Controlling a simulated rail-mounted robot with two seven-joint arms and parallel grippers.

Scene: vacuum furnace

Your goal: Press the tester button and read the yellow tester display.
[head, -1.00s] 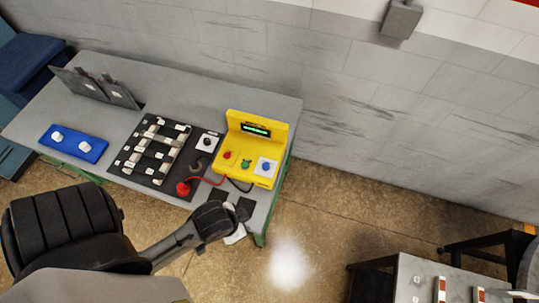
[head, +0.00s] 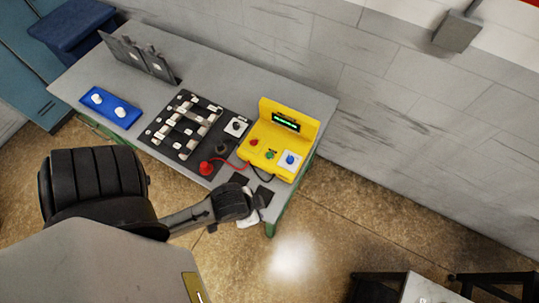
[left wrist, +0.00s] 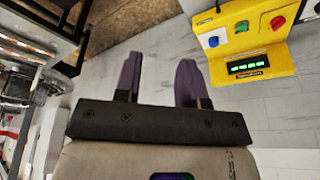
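The yellow tester (head: 275,155) stands at the right end of the grey table. Its display (head: 286,122) is lit with green characters too small to read. My right gripper is out of view.
A red plug (head: 206,168) with red and black leads lies left of the tester. A black board (head: 185,125) with white blocks, a blue plate (head: 110,107) with two white knobs and grey upright panels (head: 139,56) are further left. A wall stands behind the table.

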